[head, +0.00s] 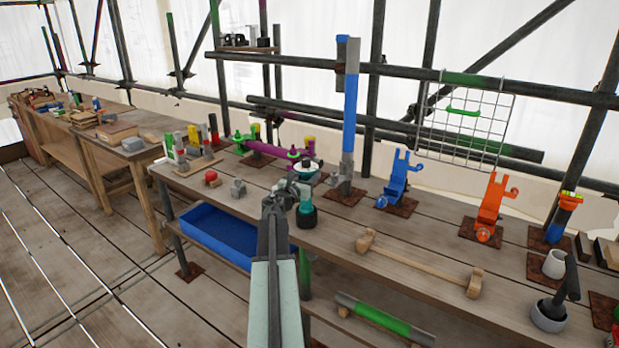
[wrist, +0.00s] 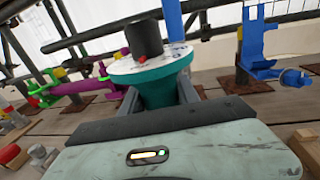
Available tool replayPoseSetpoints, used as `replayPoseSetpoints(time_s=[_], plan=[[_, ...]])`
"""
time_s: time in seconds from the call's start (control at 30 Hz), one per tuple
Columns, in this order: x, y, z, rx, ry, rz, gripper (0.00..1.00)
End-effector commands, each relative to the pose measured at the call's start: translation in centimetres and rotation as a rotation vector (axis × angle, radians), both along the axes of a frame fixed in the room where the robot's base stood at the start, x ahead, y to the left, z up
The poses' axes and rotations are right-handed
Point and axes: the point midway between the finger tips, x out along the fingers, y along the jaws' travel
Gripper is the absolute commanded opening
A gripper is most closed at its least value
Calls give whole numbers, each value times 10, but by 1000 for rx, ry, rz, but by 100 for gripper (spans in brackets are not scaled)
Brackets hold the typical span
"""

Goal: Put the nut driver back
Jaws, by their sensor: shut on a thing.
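My gripper (head: 292,186) is shut on a teal tool-like piece (head: 304,190) above the near bench. In the wrist view the teal body (wrist: 160,92) sits between my two fingers, upright, with a white marked disc and a dark knob (wrist: 144,38) above it. No label shows, so I cannot tell for sure that this is the nut driver. In the head view a black cylinder (head: 307,217) shows just below the teal body. My fingers hide part of the teal body. A small rack (head: 196,165) with several upright coloured tools stands at the bench's left end.
A tall blue and grey post (head: 349,115) stands behind my gripper. A blue bracket (head: 398,180) and an orange bracket (head: 490,208) stand to its right. A wooden bar (head: 420,264) lies on the front bench. A blue tray (head: 228,236) sits below. A red piece (head: 211,178) lies left.

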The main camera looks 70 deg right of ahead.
Motion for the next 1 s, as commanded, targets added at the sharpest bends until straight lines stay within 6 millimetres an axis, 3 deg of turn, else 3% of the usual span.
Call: replayPoseSetpoints(time_s=[0.33,0.37,0.43,0.67,0.77,1.0], plan=[[-1,0,-3,-1,1,-1,0],[-1,0,-2,-1,1,-1,46],[-1,0,-3,-1,1,-2,63],[-1,0,-3,0,0,-1,63],[-1,0,-3,1,-1,-1,88],[-1,0,-3,0,0,-1,90]])
